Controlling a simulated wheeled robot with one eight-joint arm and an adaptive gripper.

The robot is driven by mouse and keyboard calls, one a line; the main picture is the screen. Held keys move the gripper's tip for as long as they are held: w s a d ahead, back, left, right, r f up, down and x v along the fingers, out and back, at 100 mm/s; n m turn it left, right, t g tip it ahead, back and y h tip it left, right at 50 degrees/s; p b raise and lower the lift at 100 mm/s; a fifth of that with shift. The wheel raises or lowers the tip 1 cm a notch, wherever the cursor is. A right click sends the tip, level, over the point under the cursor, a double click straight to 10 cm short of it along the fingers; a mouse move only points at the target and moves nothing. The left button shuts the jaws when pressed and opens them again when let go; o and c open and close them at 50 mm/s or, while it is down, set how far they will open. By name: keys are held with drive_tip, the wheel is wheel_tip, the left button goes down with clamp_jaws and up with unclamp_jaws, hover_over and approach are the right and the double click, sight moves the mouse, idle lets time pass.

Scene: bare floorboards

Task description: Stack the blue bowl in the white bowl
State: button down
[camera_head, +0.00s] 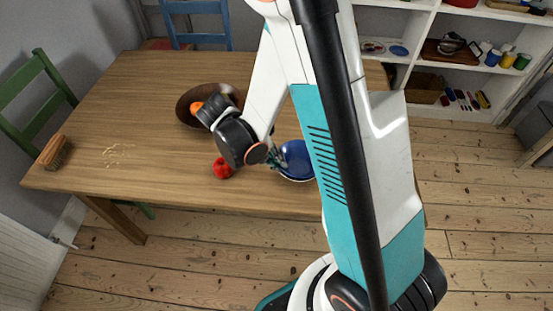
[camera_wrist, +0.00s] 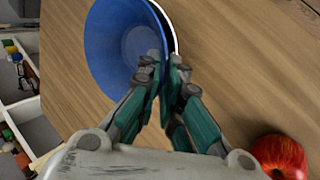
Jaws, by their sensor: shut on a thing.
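The blue bowl (camera_head: 297,155) is near the table's front edge, partly hidden by my arm; in the wrist view it (camera_wrist: 112,45) fills the upper left. My gripper (camera_wrist: 165,66) is shut on its near rim, and in the head view my gripper (camera_head: 276,159) is at the bowl's left side. A thin white curved edge of the white bowl (camera_wrist: 173,28) shows just beyond the blue rim. Most of the white bowl is hidden by the blue one. I cannot tell whether the blue bowl rests in it or hangs just above it.
A red apple (camera_head: 222,168) lies left of the bowls. A dark brown bowl (camera_head: 184,108) holding an orange fruit (camera_head: 196,107) stands farther back. A brush (camera_head: 54,152) and crumbs (camera_head: 115,152) are at the table's left. A white shelf (camera_head: 428,68) stands behind at right.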

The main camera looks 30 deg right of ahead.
drive_tip(key=shift+f, duration=0.2)
drive_tip(key=c, duration=2)
unclamp_jaws()
drive_tip(key=shift+c, duration=0.2)
drive_tip(key=shift+r, duration=0.15)
drive_tip(key=shift+r+p, duration=0.25)
drive_tip(key=shift+p, duration=0.1)
drive_tip(key=p+v, duration=0.4)
drive_tip(key=v, duration=0.7)
drive_tip(key=shift+a+r+p, duration=0.25)
drive_tip(key=shift+r+p, duration=0.05)
drive_tip(key=shift+w, duration=0.15)
